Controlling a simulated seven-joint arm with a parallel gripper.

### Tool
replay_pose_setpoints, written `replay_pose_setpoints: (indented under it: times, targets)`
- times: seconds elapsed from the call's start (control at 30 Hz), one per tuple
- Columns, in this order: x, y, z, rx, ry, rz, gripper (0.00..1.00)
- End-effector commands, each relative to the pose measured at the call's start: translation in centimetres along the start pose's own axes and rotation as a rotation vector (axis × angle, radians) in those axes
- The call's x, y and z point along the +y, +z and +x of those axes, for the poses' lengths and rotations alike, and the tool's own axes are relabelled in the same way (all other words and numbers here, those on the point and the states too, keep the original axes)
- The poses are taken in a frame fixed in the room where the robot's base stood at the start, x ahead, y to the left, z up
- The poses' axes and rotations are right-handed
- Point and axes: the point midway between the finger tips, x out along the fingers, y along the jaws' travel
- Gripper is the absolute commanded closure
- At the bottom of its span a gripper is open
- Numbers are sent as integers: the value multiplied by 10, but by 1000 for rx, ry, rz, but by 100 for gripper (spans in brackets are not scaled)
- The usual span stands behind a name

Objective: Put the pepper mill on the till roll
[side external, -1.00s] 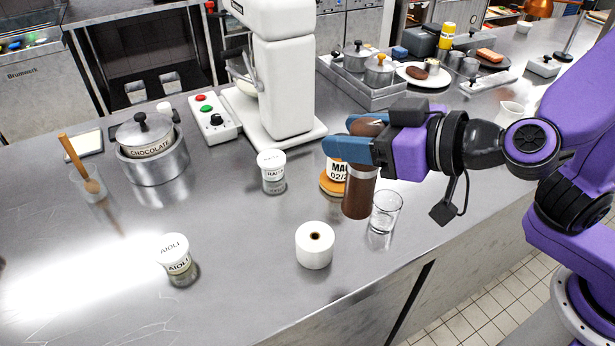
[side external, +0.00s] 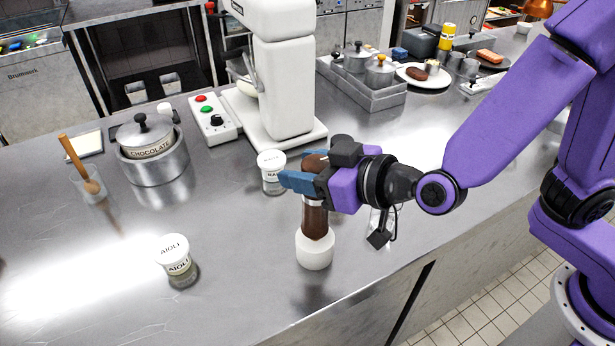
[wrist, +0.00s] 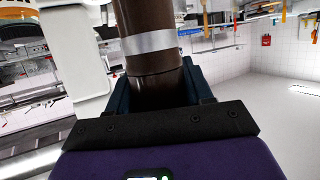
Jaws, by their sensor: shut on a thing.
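The pepper mill (side external: 314,219) is dark brown with a silver band and stands upright over the white till roll (side external: 315,252). Its lower end meets or nearly meets the top of the roll; I cannot tell if it touches. My gripper (side external: 303,180) is shut on the upper part of the mill. In the wrist view the mill (wrist: 150,45) rises between the fingers, and the till roll does not show. The roll stands on the steel counter, its top hidden by the mill.
A white-lidded jar (side external: 271,172) stands close behind my gripper, to the left. A jar marked AIOLI (side external: 176,260) stands at the front left. A glass (side external: 381,220) is partly hidden behind my gripper. A white mixer (side external: 285,90) stands at the back.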

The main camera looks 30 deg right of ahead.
Motion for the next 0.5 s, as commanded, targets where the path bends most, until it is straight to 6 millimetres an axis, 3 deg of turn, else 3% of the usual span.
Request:
replay_pose_setpoints:
  times: [0.2,0.5]
  targets:
    - [0,18,6,0,-1,-1,100]
    - [0,19,6,1,-1,1,100]
